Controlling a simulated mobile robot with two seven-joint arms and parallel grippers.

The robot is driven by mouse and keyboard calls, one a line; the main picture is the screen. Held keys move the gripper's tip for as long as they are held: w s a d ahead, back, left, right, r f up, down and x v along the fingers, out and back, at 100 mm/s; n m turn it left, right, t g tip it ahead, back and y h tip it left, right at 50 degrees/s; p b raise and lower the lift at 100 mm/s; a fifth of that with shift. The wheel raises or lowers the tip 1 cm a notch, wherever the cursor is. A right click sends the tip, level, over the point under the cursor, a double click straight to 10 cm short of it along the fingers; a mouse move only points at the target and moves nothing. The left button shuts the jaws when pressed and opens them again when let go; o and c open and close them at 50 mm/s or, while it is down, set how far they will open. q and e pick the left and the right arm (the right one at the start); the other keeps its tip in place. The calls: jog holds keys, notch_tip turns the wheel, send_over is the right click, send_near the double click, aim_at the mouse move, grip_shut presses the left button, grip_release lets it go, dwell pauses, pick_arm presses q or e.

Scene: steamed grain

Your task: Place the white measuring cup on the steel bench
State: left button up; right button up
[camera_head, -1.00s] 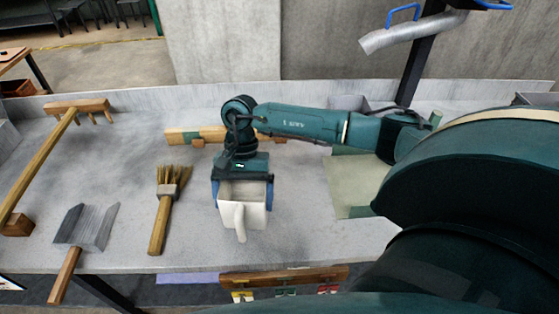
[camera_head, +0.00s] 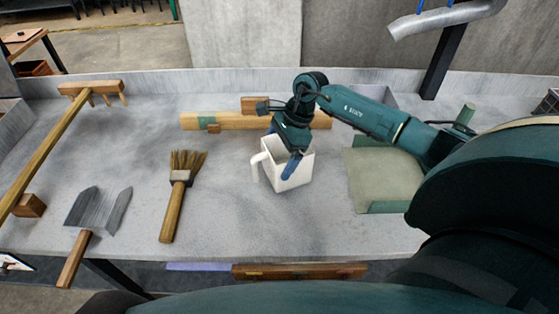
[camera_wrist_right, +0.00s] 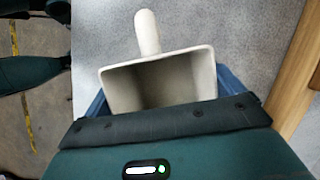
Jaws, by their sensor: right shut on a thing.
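The white measuring cup (camera_head: 279,177) is square-sided with a handle and is over the grey steel bench (camera_head: 235,215). I cannot tell whether the cup's bottom touches the bench. My left gripper is not in view.
A brush (camera_head: 178,195), a metal scoop (camera_head: 95,212) and a long wooden rake (camera_head: 60,125) lie to the left. A wooden bar (camera_head: 225,122) lies behind the cup. A greenish tray (camera_head: 385,178) is to the right. Bench in front of the cup is clear.

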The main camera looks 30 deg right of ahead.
aim_at(279, 163)
notch_tip(279, 163, down, 3)
jog(key=shift+f, duration=0.1)
jog(key=o, duration=0.7)
